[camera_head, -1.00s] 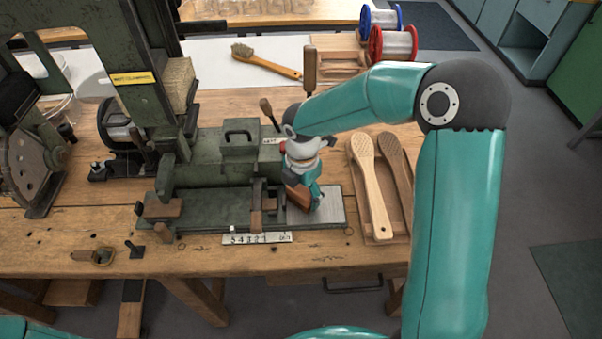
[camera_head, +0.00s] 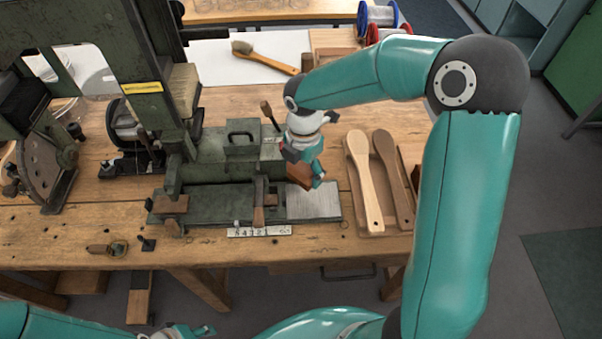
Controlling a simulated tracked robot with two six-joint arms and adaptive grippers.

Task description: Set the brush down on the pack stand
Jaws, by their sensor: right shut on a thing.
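My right gripper (camera_head: 310,168) is shut on a brown wooden piece (camera_head: 299,174). It seems to hold it above the bare metal plate (camera_head: 315,201) of the green machine. The gripper hides much of the piece, and I cannot tell whether it carries bristles. A bristled brush (camera_head: 266,60) with a wooden handle lies on the white surface at the back. I cannot tell for certain which thing is the pack stand. A wooden stand (camera_head: 335,39) at the back, beside the spools, is partly hidden by my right arm. My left gripper (camera_head: 196,331) is at the bottom edge, partly cut off.
A wooden tray (camera_head: 354,218) right of the machine holds a pale brush body (camera_head: 364,182), a darker one (camera_head: 393,172) and another dark piece. The green machine (camera_head: 222,160) stands tall at left. Blue and red spools (camera_head: 377,18) stand at the back.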

